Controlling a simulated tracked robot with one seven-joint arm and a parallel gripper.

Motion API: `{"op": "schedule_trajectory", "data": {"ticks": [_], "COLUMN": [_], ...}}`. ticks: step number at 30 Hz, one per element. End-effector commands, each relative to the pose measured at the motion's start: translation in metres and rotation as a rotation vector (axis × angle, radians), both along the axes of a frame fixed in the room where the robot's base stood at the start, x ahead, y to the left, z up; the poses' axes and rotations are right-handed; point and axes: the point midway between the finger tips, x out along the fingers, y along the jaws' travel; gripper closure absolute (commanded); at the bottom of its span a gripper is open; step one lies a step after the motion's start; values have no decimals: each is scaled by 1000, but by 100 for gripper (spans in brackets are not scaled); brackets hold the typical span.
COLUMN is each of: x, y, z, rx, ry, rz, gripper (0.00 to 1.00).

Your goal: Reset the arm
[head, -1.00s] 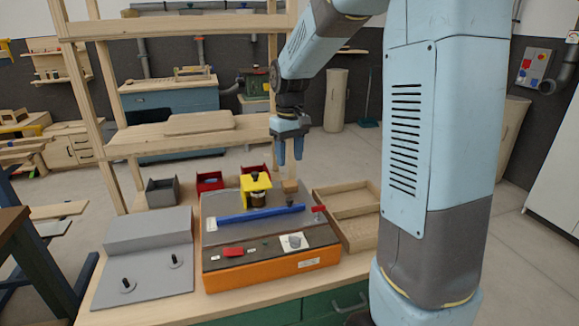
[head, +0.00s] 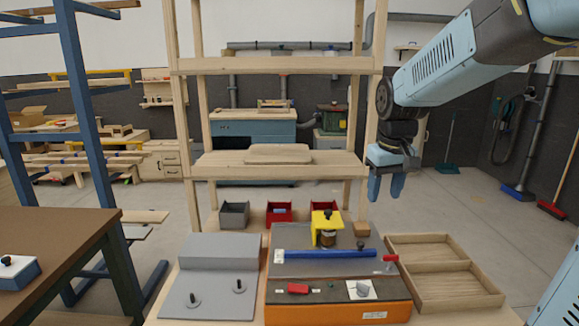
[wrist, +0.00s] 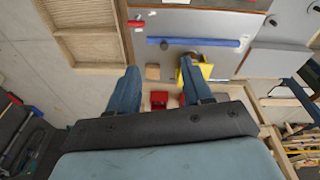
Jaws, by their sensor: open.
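My gripper (head: 386,190) is open and empty. In the head view it hangs in the air at the end of my light-blue arm, above the bench's back right part, by the right shelf post. The wrist view shows its two blue fingers (wrist: 160,70) spread apart with nothing held between them.
An orange-based fixture (head: 340,312) carries a blue bar (head: 318,253) and a yellow clamp (head: 325,235). A wooden tray (head: 440,262) stands right, a grey plate (head: 215,295) left. Red and grey bins (head: 234,214) line the back. A wooden shelf frame (head: 280,65) rises behind.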

Motion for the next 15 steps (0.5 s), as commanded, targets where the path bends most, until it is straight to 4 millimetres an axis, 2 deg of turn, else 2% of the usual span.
{"op": "schedule_trajectory", "data": {"ticks": [1,6,15], "x": [-13,-51,-117], "y": [-1,-4,-9], "z": [6,19,27], "rx": [2,10,41], "ry": [-24,-94,-215], "rz": [-11,-54,-125], "gripper": [50,50,50]}}
